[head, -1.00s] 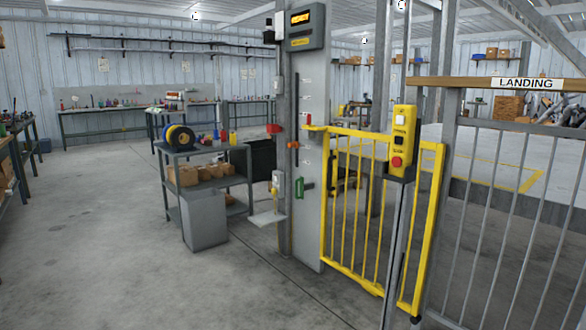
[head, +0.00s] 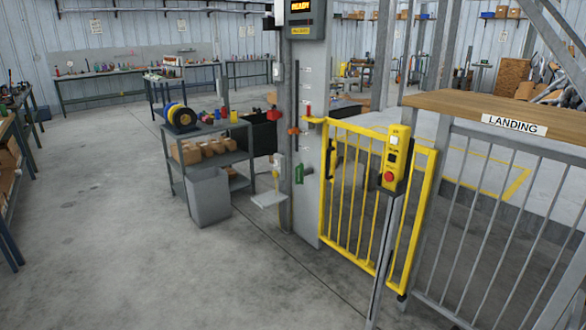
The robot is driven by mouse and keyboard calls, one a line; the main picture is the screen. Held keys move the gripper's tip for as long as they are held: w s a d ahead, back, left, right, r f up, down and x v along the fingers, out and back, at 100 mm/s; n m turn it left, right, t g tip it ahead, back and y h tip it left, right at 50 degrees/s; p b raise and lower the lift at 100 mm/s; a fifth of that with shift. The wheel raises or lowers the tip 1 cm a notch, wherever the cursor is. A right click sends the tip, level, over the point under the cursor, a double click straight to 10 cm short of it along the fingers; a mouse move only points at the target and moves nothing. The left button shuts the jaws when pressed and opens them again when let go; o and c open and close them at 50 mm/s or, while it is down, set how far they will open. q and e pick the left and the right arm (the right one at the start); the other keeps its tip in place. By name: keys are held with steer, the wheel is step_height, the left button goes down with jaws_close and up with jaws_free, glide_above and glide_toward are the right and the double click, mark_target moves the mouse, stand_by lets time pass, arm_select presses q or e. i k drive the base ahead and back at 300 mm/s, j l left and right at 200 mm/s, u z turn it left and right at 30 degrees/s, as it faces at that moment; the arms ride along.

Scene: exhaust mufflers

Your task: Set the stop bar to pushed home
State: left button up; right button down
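Neither of my grippers is in view. A grey upright mast (head: 310,160) stands near the middle, with a display (head: 300,7) reading READY at its top. Beside a slot in the mast is a small orange piece (head: 293,131); a green handle (head: 299,173) sits lower. A red piece (head: 273,114) sticks out on the mast's left side, and a small red upright piece (head: 308,110) stands at the yellow gate's top left corner. I cannot tell which of these is the stop bar. The yellow gate (head: 352,205) looks shut.
A yellow control box (head: 392,160) with a red button stands on a post before the gate. A wooden-topped landing rail (head: 490,112) fills the right. A grey shelf cart (head: 205,150) and grey bin (head: 209,197) stand left of the mast. Floor at front left is clear.

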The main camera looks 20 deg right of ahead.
mark_target(303, 172)
steer(key=i+l+u, duration=0.1)
steer(key=i+l, duration=0.45)
steer(key=i, duration=0.3)
steer(key=i+l+u, duration=0.1)
steer(key=i+l, duration=0.5)
steer(key=i, duration=0.2)
steer(key=i+l+u, duration=0.1)
steer(key=i+l, duration=0.55)
steer(key=i, duration=0.1)
